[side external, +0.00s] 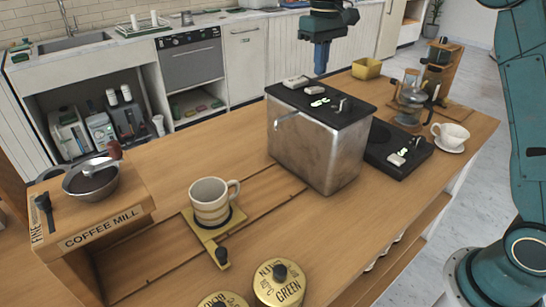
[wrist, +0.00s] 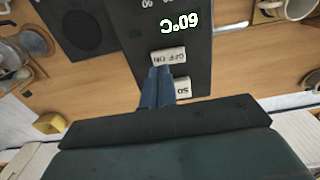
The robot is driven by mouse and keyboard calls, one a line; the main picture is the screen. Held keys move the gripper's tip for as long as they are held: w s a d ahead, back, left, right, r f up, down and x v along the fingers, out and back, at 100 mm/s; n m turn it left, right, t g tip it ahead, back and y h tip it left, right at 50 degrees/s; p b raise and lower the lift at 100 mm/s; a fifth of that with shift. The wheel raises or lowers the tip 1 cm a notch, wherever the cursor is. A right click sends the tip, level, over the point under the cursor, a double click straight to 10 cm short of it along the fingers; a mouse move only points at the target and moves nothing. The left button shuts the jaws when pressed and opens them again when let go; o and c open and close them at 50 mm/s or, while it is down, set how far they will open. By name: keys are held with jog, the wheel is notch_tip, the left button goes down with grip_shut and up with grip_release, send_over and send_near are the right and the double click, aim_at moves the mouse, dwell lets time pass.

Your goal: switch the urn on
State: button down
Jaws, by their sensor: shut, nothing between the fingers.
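The urn (side external: 312,150) is a metal box with a black top, standing mid-counter in the side view. Its top (wrist: 150,75) fills the centre of the wrist view, with a lit display (wrist: 180,24) reading 60°C. A pale OFF/ON switch (wrist: 168,55) sits beside the display; I cannot tell which way it is set. A second pale control (wrist: 182,87) marked 50 lies nearby. My gripper (side external: 321,73) is shut and empty, pointing down above the urn's back edge. In the wrist view its blue fingertips (wrist: 160,70) overlap the switch's edge; contact cannot be told.
A black hot plate (side external: 405,150) adjoins the urn on the right. A striped mug (side external: 208,202) stands front left, near the coffee mill (side external: 100,225).

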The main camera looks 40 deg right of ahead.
aim_at(320, 89)
jog(key=shift+r, duration=1.9)
jog(key=s+a+r+t, duration=0.2)
jog(key=s+r+t, duration=0.1)
jog(key=s, duration=1.3)
jog(key=s+f+t, duration=0.1)
jog(key=s+f, duration=0.3)
jog(key=s, duration=0.4)
jog(key=s+a+f+t, duration=0.1)
jog(key=s+f, duration=0.4)
jog(key=s, duration=0.3)
jog(key=shift+s+a+t, duration=0.2)
jog(key=shift+t, duration=0.1)
